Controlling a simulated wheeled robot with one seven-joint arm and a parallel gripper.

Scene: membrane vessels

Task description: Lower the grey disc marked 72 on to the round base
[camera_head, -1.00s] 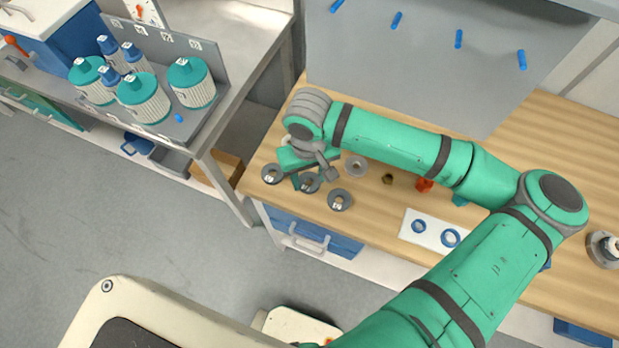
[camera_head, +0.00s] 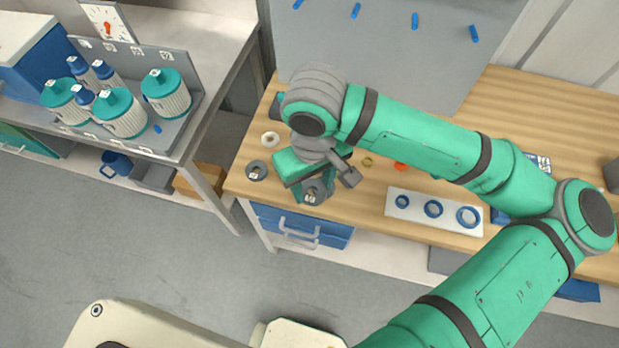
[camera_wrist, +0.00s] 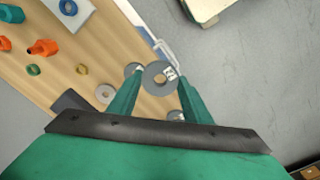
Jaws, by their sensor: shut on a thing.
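The label's number is too small to read surely. In the head view the held disc (camera_head: 318,192) is near the bench's front edge. One more labelled grey disc (camera_head: 256,171) lies to its left. A pale ring (camera_wrist: 105,93) lies on the bench. I cannot tell which round part is the base.
A white ring (camera_head: 270,139) lies behind the left disc. A brass ring (camera_head: 367,161), an orange part (camera_head: 401,166) and a white plate with blue rings (camera_head: 450,223) are to the right. A rack of bottles (camera_head: 180,130) stands on the separate left bench.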

